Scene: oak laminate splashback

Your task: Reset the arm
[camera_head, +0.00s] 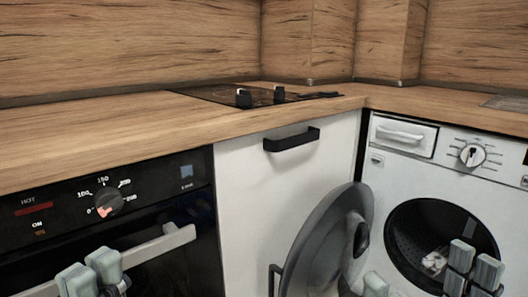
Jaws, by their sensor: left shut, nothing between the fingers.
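My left gripper (92,274) is low at the left, in front of the oven. Its two pale grey fingertips are together and hold nothing. It overlaps the lower part of the oven handle in the picture; I cannot tell whether it touches it. My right gripper (420,278) is at the lower right, in front of the washing machine. Its pale fingertips stand apart, one in front of the door and one in front of the drum opening. Nothing shows between them. Most of both arms is out of view.
The oven (150,235) is at the left. The washing machine (408,165) has its round grey door (322,240) swung open in front of the white cabinet (240,195). Something white lies in the drum. A black hob (222,94) sits on the otherwise clear wooden counter (90,125).

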